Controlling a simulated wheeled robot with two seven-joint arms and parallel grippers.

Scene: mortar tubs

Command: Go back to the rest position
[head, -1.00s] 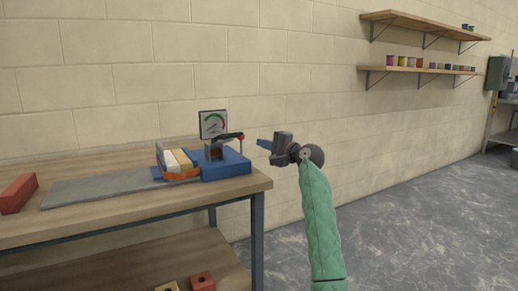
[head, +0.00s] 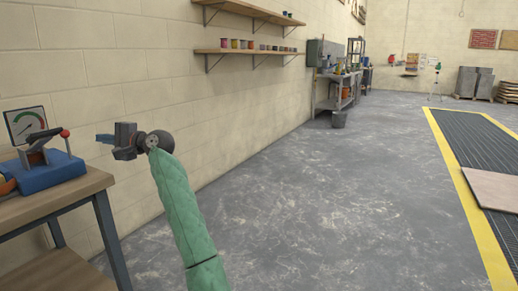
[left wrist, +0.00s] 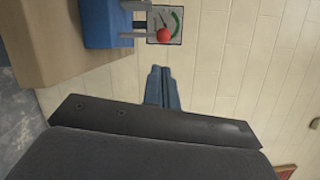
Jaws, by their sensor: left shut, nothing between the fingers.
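My left gripper (head: 105,139) is at the end of my green-sleeved arm in the head view, just right of the workbench and in front of the block wall. In the left wrist view its blue-grey fingers (left wrist: 162,88) are together with nothing between them. The blue device (head: 50,172) with a dial gauge (head: 27,123) and a red-knobbed lever (head: 65,133) stands at the bench's end, apart from the gripper. The device also shows at the top of the left wrist view (left wrist: 103,24). My right gripper is not in view.
The wooden workbench (head: 85,186) is at the left edge. Two wall shelves (head: 240,51) hold several small pots. The grey floor (head: 320,190) in the middle is open. A yellow-edged dark mat (head: 470,150) lies at the right, and a bucket (head: 339,120) stands at the back.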

